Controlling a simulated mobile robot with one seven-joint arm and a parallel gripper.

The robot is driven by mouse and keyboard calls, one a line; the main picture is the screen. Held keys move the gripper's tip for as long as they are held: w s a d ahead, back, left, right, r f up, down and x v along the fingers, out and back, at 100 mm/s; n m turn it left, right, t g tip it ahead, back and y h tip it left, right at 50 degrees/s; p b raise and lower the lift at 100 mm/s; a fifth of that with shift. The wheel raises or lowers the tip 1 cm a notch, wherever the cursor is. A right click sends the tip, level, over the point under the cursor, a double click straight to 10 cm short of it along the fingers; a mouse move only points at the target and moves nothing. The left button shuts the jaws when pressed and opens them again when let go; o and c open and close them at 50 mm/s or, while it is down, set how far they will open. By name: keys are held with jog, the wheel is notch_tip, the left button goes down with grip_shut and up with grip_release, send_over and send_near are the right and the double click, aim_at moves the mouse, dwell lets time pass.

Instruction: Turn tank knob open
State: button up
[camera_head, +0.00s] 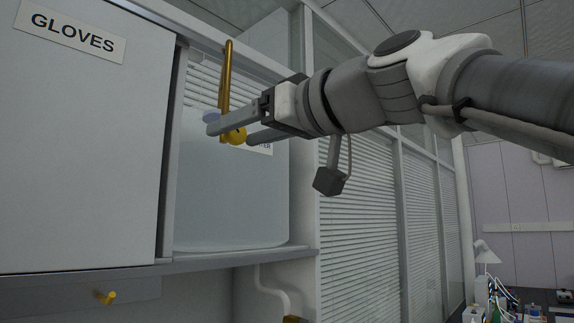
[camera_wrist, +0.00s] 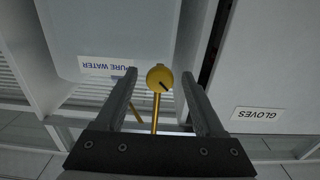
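The tank (camera_head: 230,200) is a large translucent container in the open cabinet bay, with a partly covered label in the head view. In the wrist view, which is turned over, the tank (camera_wrist: 110,30) carries a "PURE WATER" label (camera_wrist: 107,70). A round yellow knob (camera_head: 237,136) with a dark slot shows in front of the tank, and in the wrist view the knob (camera_wrist: 160,78) lies between the fingertips. My gripper (camera_head: 231,133) is open, with one finger on each side of the knob. Gaps show beside the knob in the wrist view; contact is not visible.
A vertical brass rod (camera_head: 227,75) rises close by the knob and fingers. A cabinet door marked "GLOVES" (camera_head: 85,150) is at left. Slatted panels (camera_head: 358,230) stand at right.

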grip_shut()
jog(key=shift+b, duration=0.3)
jog(key=n+b, duration=0.2)
jog(key=n, duration=0.1)
jog(key=shift+f+n+b, duration=0.15)
jog(key=shift+n+b, duration=0.15)
jog(key=shift+b, duration=0.05)
jog(key=shift+n+b, duration=1.1)
jog(key=shift+n, duration=1.4)
jog(key=shift+r, duration=0.2)
jog(key=shift+o, duration=0.3)
grip_release()
